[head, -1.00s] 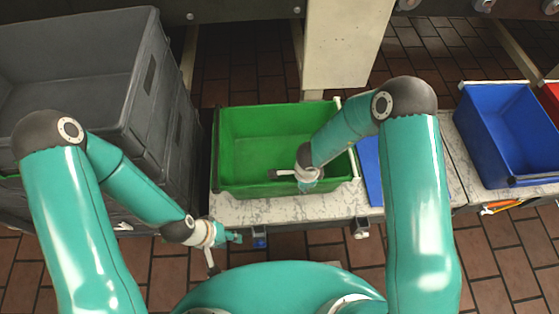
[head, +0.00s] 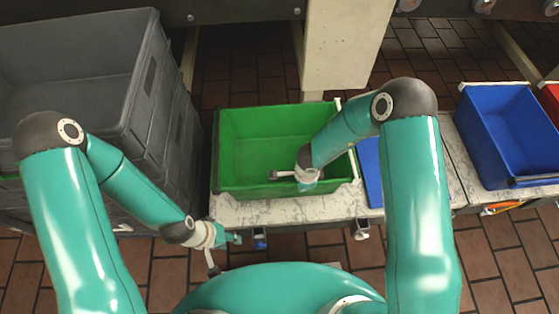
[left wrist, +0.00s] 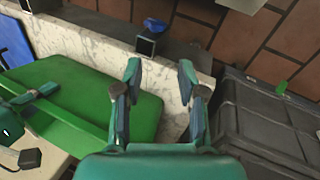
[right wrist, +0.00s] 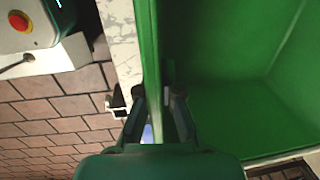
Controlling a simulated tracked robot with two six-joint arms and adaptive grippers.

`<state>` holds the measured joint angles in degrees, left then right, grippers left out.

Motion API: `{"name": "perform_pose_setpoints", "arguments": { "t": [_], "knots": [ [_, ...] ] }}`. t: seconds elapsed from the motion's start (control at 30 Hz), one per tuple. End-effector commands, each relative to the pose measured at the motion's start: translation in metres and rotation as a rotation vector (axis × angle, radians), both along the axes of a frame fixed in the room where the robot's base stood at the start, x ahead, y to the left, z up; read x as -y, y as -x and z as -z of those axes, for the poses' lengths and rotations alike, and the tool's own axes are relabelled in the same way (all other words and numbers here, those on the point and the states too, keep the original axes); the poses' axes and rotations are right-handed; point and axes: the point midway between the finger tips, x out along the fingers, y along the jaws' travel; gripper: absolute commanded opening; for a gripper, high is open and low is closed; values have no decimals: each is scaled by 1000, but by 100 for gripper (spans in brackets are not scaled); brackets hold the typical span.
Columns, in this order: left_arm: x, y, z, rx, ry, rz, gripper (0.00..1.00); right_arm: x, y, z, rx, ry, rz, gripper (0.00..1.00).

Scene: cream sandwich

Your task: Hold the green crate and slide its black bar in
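The green crate (head: 270,128) stands upright on a marble-topped counter. A thin dark strip (head: 214,152), which looks like the black bar, runs along its left edge. My left gripper (head: 238,239) is low at the counter's front edge, left of the middle. In the left wrist view (left wrist: 160,80) its fingers are spread with nothing between them, with the crate wall (left wrist: 85,95) to the left.
Stacked grey crates (head: 150,100) stand close on the left. A blue crate (head: 505,130) stands at the right. The bare marble counter top (head: 285,210) shows in front of the green crate. Small brackets (head: 361,229) stick out below the counter edge.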

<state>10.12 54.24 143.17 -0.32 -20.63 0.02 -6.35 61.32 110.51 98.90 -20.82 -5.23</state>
Motion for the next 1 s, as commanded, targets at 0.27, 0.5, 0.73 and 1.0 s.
{"name": "perform_pose_setpoints", "arguments": {
  "t": [0.27, 0.5, 0.73, 1.0],
  "knots": [
    [0, 0, 0, 0, 0, 0, 38, 0, 0, 0, -1, 0, 0, 0],
    [6, -4, 0, -26, 7, 22, 38, 0, 0, 0, -1, 0, 0, 0],
    [28, -19, -6, -151, 17, 120, 38, 0, 0, 0, -1, 0, 0, 0],
    [49, -75, -43, -301, -58, 265, 38, 0, 0, 0, -1, 0, 0, 0]
  ]
}}
